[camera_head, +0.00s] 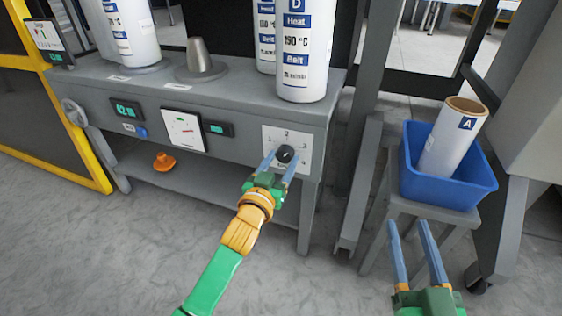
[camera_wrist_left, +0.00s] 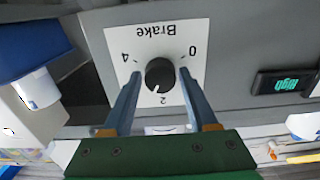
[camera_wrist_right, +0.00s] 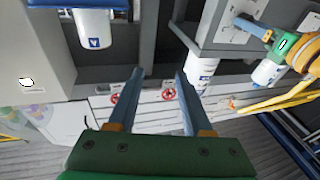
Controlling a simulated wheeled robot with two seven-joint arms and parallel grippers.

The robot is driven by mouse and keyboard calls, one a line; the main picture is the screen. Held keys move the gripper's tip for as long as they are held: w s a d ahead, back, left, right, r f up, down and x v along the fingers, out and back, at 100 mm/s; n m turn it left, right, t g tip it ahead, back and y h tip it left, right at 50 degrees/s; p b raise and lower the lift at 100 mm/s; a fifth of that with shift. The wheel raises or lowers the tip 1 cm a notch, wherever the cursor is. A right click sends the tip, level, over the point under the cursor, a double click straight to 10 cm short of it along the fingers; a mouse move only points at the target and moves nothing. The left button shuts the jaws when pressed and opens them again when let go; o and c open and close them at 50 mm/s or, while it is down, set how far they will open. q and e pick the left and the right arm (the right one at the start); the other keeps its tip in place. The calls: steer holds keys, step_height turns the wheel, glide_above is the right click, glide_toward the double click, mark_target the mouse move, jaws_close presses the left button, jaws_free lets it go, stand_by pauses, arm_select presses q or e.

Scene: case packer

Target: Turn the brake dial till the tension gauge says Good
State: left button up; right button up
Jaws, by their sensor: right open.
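The black brake dial (camera_head: 285,154) sits on a white plate (camera_head: 301,138) on the front of the grey machine. In the left wrist view the dial (camera_wrist_left: 160,75) appears upside down, its white mark pointing near 2, slightly to the 4 side. My left gripper (camera_head: 278,160) has its fingers on either side of the dial, with slim gaps; contact is not clear. A small display (camera_head: 217,129), likely the tension gauge, reads "High" in the left wrist view (camera_wrist_left: 286,83). My right gripper (camera_head: 413,240) is open and empty, low at the right.
A blue bin (camera_head: 448,185) holding a white roll (camera_head: 452,140) stands on a grey stool at right. White rolls (camera_head: 306,50) and a grey cone (camera_head: 200,62) stand on the machine top. An orange object (camera_head: 164,162) lies on the lower shelf. The floor in front is clear.

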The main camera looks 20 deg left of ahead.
arm_select(q)
jaws_close()
steer(key=shift+r+n+p, duration=0.1)
steer(key=shift+n+p, duration=0.5)
steer(key=shift+p, duration=0.05)
steer(key=shift+n+p, duration=0.5)
steer(key=shift+n, duration=0.2)
arm_select(e)
steer(key=s+d+f+g+h, duration=0.25)
steer(key=f+g, duration=0.55)
steer(key=f, duration=0.5)
arm_select(q)
steer(key=n+p, duration=0.2)
steer(key=shift+n+p, duration=0.3)
steer(key=shift+n, duration=0.1)
arm_select(e)
steer(key=s+d+f+m+g+h, duration=0.1)
steer(key=s+d+f+g+h, duration=0.1)
steer(key=s+f+g, duration=0.6)
steer(key=s+d+f, duration=0.1)
steer(key=s, duration=0.3)
steer(key=shift+s+d+f, duration=0.15)
steer(key=shift+s+f, duration=0.05)
steer(key=shift+f, duration=0.05)
arm_select(q)
steer(key=shift+o, duration=2.4)
jaws_free()
